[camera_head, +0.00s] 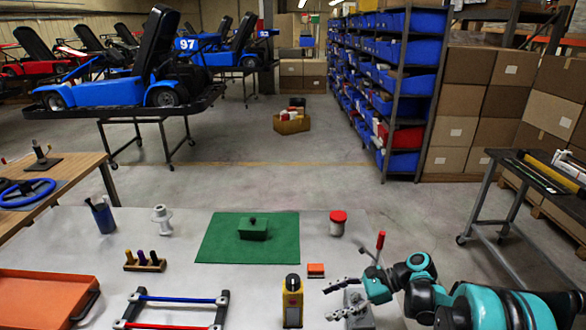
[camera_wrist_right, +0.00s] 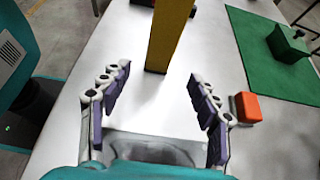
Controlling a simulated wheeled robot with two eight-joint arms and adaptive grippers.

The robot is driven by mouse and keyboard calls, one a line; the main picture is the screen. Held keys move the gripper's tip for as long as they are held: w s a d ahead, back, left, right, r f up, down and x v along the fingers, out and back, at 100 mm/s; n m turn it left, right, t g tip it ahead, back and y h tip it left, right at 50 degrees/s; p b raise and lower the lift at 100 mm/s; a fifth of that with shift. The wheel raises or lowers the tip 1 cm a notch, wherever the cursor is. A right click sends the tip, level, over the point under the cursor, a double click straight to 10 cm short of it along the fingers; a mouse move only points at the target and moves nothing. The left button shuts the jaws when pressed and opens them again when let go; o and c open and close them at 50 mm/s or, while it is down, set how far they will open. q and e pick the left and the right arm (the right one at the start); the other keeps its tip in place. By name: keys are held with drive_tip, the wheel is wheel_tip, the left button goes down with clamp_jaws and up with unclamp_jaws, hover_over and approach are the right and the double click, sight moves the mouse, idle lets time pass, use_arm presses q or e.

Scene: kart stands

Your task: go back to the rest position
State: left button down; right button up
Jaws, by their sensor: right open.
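My right gripper (camera_head: 328,302) comes in from the lower right of the head view, low over the white table. Its fingers are spread with nothing between them, as the right wrist view (camera_wrist_right: 160,76) also shows. A yellow upright device (camera_head: 292,302) with a dark top stands just left of the fingertips. It is ahead of the open fingers in the right wrist view (camera_wrist_right: 168,32), apart from them. A small orange block (camera_head: 316,270) lies just behind the gripper; in the wrist view (camera_wrist_right: 248,107) it is outside the right-hand finger. My left gripper is not in view.
A green box (camera_head: 253,231) sits on a green mat (camera_head: 215,245). A red-lidded jar (camera_head: 338,224) stands to its right. A red handle (camera_head: 380,241) rises behind my right arm, its base partly hidden. An orange tray (camera_head: 45,300) and a red-and-blue-barred frame (camera_head: 175,299) lie left.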

drive_tip(key=shift+d+r, duration=0.2)
drive_tip(key=shift+d, duration=0.05)
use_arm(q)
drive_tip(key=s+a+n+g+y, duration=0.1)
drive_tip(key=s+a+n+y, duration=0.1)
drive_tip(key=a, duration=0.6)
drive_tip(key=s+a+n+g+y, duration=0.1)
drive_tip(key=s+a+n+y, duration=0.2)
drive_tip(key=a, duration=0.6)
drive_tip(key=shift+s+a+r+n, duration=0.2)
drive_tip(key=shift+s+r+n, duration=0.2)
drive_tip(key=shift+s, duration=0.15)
use_arm(e)
drive_tip(key=s+d+r+n+t+h, duration=0.2)
drive_tip(key=s+n+h, duration=0.4)
drive_tip(key=s+n, duration=0.3)
drive_tip(key=s+d+r+n+t+h, duration=0.2)
drive_tip(key=s+d+n+t+h, duration=0.2)
drive_tip(key=s+n, duration=0.5)
drive_tip(key=shift+s+d+r+t+h, duration=0.15)
drive_tip(key=shift+s+d+t+h, duration=0.15)
drive_tip(key=shift+t+h, duration=0.55)
